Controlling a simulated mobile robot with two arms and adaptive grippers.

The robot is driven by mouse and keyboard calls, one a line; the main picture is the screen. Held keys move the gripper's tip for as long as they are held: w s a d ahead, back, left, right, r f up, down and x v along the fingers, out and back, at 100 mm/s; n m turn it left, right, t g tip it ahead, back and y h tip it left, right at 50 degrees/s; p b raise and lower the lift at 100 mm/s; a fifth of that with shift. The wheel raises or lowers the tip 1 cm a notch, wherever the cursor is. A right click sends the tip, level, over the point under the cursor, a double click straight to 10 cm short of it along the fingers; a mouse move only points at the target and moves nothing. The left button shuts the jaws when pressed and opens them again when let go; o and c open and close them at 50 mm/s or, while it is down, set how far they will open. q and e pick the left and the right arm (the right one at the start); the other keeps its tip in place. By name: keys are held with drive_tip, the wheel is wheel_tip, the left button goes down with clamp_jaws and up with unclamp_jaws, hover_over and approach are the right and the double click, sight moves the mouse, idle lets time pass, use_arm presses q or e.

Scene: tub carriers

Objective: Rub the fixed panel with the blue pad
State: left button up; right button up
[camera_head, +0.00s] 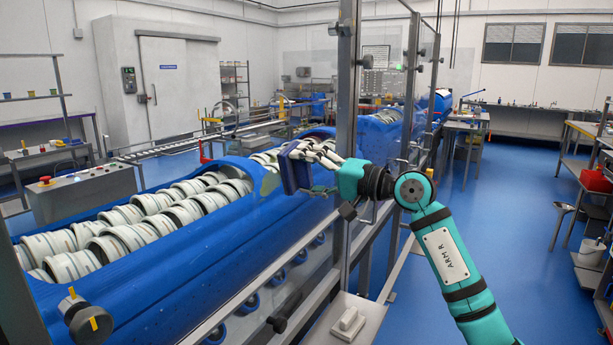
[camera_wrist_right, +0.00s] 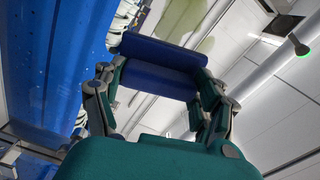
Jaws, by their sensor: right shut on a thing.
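My right gripper (camera_head: 318,165) is shut on the blue pad (camera_head: 289,173), which stands upright at the clear fixed panel (camera_head: 305,75) left of the metal post. In the right wrist view the blue pad (camera_wrist_right: 160,68) lies between the fingers of the right gripper (camera_wrist_right: 158,95). A pale yellow-green smear (camera_wrist_right: 185,16) shows just past the pad there, and a faint greenish patch (camera_head: 269,184) shows left of the pad in the head view. I cannot tell whether the pad touches the panel. My left gripper is not in view.
A blue conveyor (camera_head: 190,270) with several white ring-shaped tubs (camera_head: 155,203) runs behind the panel. A metal post (camera_head: 348,90) stands close to my right gripper. A ledge with a white block (camera_head: 348,322) is below my arm. The blue floor (camera_head: 500,220) at right is open.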

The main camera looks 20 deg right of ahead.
drive_tip(key=shift+s+a+b, duration=0.2)
drive_tip(key=shift+s+a, duration=0.65)
drive_tip(key=shift+a, duration=0.2)
drive_tip(key=shift+s+a+b, duration=0.25)
drive_tip(key=shift+s+a, duration=0.55)
drive_tip(key=shift+a, duration=0.3)
drive_tip(key=shift+s+a+b, duration=0.2)
drive_tip(key=shift+s+a, duration=0.65)
drive_tip(key=shift+a, duration=0.2)
drive_tip(key=shift+s+a, duration=0.9)
drive_tip(key=shift+a, duration=0.25)
drive_tip(key=shift+s+b, duration=0.1)
drive_tip(key=shift+b, duration=0.25)
drive_tip(key=shift+s+d+f, duration=0.1)
drive_tip(key=shift+s+d, duration=0.05)
drive_tip(key=shift+d, duration=0.1)
drive_tip(key=b+v, duration=0.3)
drive_tip(key=v, duration=0.2)
drive_tip(key=shift+s+d, duration=0.1)
drive_tip(key=shift+s, duration=0.05)
